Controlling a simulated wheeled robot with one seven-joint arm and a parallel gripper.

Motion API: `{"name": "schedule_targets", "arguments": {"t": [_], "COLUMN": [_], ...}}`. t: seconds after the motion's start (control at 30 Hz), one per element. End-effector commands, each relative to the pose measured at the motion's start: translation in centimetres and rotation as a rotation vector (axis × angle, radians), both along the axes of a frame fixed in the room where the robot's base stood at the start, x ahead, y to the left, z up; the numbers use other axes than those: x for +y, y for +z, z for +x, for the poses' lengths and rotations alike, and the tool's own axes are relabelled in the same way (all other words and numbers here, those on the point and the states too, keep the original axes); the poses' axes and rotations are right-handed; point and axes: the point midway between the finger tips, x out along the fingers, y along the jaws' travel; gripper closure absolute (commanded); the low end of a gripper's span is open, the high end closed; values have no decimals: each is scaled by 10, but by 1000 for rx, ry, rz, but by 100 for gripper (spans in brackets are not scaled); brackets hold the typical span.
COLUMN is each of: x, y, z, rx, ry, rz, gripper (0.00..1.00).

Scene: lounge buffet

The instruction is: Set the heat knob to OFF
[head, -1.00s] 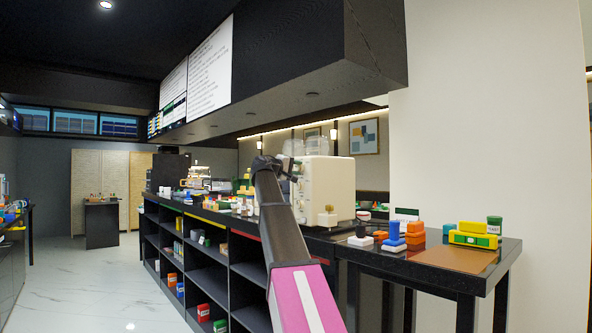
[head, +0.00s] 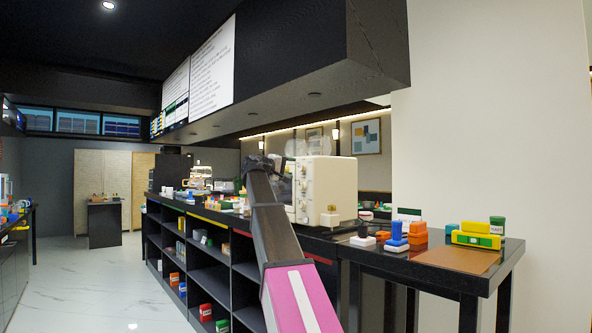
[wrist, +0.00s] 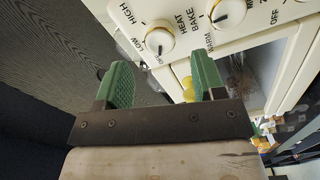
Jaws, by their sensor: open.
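The cream toaster oven (head: 331,190) stands on the dark counter, its knobbed front facing left. In the wrist view, the heat knob (wrist: 160,41) is a round cream dial at the upper middle, with HIGH, LOW and OFF printed around it and HEAT to its right. A dark pointer mark shows on its lower part, toward the small OFF label. My gripper (wrist: 160,72) is open and empty, its green fingers pointing toward the oven front. The heat knob lies just beyond the gap between the fingertips, apart from them. In the head view my arm hides part of the oven front.
A second knob (wrist: 229,14), marked BAKE and WARM, sits right of the heat knob. The oven's glass door (wrist: 245,75) is beyond the right finger. Coloured blocks and a brown mat (head: 458,259) lie on the right-hand table. The floor aisle at left is clear.

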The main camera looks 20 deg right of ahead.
Motion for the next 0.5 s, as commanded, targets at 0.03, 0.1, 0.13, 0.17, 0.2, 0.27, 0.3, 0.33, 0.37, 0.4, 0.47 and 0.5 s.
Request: {"name": "schedule_targets", "arguments": {"t": [0.03,0.1,0.13,0.17,0.2,0.27,0.3,0.33,0.37,0.4,0.47,0.5], "x": [11,23,27,32,37,44,47,50,51,53,55,56], "y": [-1,-1,-1,-1,-1,0,0,0,0,0,0,0], "z": [-5,-9,-11,-12,-14,-16,-18,-19,-19,-20,-20,-21], "rx": [0,0,0,0,0,0,0,0,0,1,1,1], "ry": [3,3,2,2,2,2,1,1,0,0,0,0], "rz": [-1,0,0,0,0,-1,0,0,0,0,0,0], "gripper": [37,37,37,37,37,37,37,37,37,37,37,37]}}
